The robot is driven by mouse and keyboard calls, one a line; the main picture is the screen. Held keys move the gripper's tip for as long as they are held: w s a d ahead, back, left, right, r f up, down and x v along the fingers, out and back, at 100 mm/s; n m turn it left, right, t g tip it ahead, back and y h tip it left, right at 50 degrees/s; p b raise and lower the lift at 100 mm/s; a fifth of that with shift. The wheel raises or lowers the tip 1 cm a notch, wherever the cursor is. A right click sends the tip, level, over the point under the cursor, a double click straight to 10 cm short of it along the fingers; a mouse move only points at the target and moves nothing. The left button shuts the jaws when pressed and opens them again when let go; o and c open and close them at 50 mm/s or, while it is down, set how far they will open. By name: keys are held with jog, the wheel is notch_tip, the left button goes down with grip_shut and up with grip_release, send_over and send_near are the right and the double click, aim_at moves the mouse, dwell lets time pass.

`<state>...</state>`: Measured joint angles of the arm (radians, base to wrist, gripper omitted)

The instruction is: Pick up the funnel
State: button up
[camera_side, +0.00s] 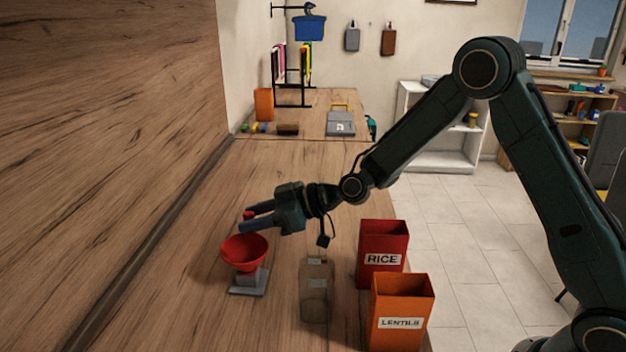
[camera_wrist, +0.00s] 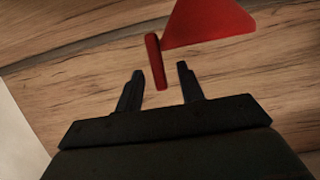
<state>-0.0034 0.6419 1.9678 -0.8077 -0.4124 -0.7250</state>
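The red funnel (camera_side: 244,252) sits wide end up on a small grey stand (camera_side: 248,284) on the wooden counter. A short red handle-like bar (camera_wrist: 155,50) stands beside the funnel's cone (camera_wrist: 208,24) in the wrist view. My gripper (camera_side: 246,221) is just above the funnel's rim, pointing left. Its two fingers (camera_wrist: 160,72) are spread apart, with the lower end of the red bar between their tips. The fingers do not appear to touch it. In the side view, a bit of red shows by the fingertips. The funnel's spout is hidden in the side view.
A see-through jar (camera_side: 314,296) stands right of the funnel. A red RICE box (camera_side: 383,258) and an orange LENTILS box (camera_side: 401,318) stand along the counter's right edge. The wooden splashback (camera_side: 110,110) rises at left.

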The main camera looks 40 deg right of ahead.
aim_at(244, 220)
jog(key=shift+x, duration=1.65)
jog(key=shift+r, duration=0.1)
grip_shut()
